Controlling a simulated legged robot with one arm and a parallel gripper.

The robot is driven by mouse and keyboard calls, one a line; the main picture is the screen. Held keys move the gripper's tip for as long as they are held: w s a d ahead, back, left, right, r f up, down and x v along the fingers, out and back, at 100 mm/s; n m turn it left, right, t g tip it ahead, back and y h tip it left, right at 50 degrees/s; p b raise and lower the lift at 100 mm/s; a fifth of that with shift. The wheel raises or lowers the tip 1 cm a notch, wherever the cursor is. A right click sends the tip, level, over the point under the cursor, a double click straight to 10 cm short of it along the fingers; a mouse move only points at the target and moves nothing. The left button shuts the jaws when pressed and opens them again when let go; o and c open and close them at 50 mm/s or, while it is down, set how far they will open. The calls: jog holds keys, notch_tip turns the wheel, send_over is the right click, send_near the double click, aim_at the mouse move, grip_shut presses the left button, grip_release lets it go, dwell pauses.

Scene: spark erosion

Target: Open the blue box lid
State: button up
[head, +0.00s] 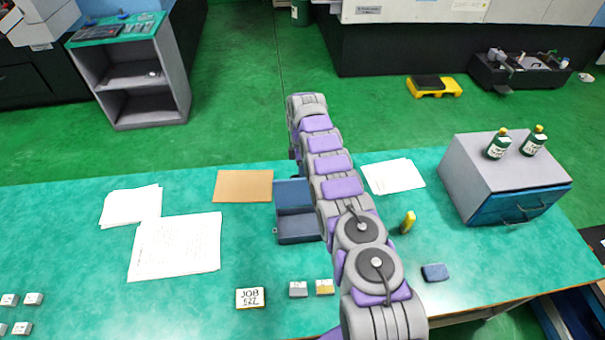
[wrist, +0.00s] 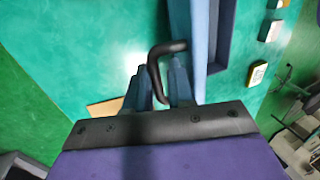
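The blue box (head: 300,230) stands on the green table, left of my arm in the head view. Its interior shows, and its lid (head: 293,192) stands raised at the far side. In the wrist view the blue lid (wrist: 200,45) is seen nearly edge-on, with a black bent handle (wrist: 167,47). My gripper (wrist: 160,68) has its two dark blue fingers on either side of a leg of that handle. Whether they press on it is unclear. In the head view my arm hides part of the box, and my fingers are not visible.
A brown sheet (head: 243,186) and white papers (head: 180,245) lie left of the box. A yellow object (head: 408,222), a blue block (head: 435,272) and a grey drawer cabinet (head: 485,175) with bottles stand right. A job card (head: 250,298) and small blocks lie in front.

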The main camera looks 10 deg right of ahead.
jog(key=shift+o, duration=1.2)
jog(key=shift+f, duration=0.15)
jog(key=shift+s, duration=0.15)
